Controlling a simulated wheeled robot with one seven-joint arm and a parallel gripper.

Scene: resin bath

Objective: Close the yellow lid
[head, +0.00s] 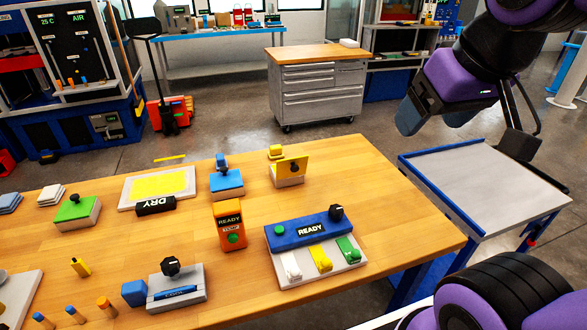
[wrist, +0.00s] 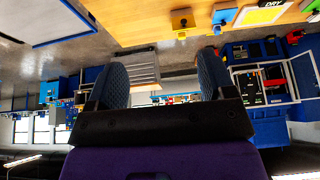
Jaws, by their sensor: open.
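The yellow lid (head: 292,165) is a flat yellow panel with a dark knob. It stands raised on a small grey box (head: 288,182) near the table's far edge; it is tilted up, not lying flat. In the wrist view the yellow lid (wrist: 183,20) shows at the top, beyond the fingers. My gripper (head: 432,116) is raised over the floor, right of the table and well apart from the lid. The wrist view shows my gripper (wrist: 162,62) with its two blue-grey fingers wide apart and nothing between them.
A green-lidded box (head: 77,210) and a blue-lidded box (head: 227,182) stand on the wooden table (head: 390,210). An orange READY box (head: 230,226) and a blue switch panel (head: 310,232) stand nearer. A grey-topped cart (head: 485,175) is at right.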

